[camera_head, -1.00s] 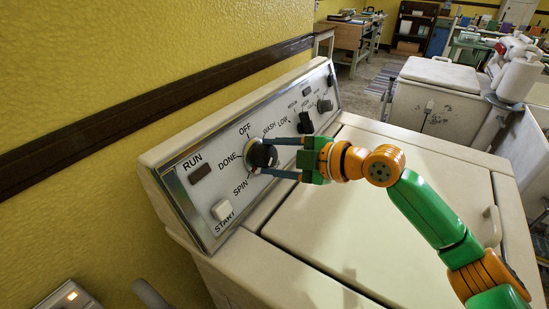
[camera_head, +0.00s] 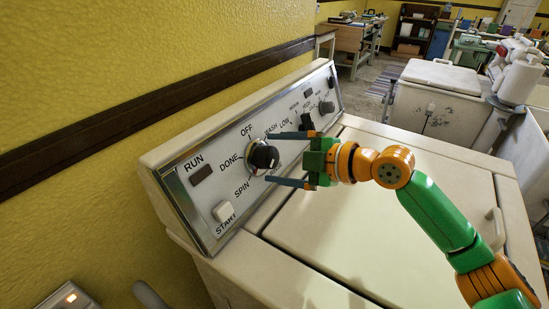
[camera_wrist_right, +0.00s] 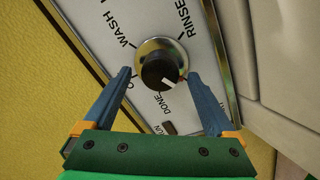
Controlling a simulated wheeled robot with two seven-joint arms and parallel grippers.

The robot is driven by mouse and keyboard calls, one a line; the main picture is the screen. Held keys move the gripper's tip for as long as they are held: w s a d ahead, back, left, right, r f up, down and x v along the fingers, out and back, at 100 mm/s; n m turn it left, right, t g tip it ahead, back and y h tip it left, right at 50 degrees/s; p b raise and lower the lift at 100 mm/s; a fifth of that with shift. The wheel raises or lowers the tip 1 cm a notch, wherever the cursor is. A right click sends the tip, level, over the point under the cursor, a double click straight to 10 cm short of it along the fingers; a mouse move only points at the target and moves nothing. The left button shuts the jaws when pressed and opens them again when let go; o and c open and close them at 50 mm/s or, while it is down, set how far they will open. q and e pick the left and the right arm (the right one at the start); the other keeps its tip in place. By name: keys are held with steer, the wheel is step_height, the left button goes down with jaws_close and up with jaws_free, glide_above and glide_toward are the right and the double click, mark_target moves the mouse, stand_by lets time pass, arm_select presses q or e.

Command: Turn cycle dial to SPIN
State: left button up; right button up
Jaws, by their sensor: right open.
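The cycle dial (camera_head: 264,157) is a black knob on a metal ring on the slanted washer panel, with OFF, DONE, SPIN and WASH printed around it. It also shows in the right wrist view (camera_wrist_right: 158,72), where its white mark points down and right, near DONE. SPIN is not readable there; in the head view it is printed lower left of the dial. My right gripper (camera_head: 269,158) is open, its blue fingers on either side of the dial with gaps, and holds nothing. My left gripper is not in view.
A white START button (camera_head: 222,211) and a dark RUN lamp (camera_head: 200,173) lie left of the dial. Another black knob (camera_head: 306,121) is farther along the panel. The flat washer lid (camera_head: 390,220) lies under my right arm. A yellow wall (camera_head: 90,70) rises behind.

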steer(key=b+v, duration=0.1)
steer(key=v, duration=0.5)
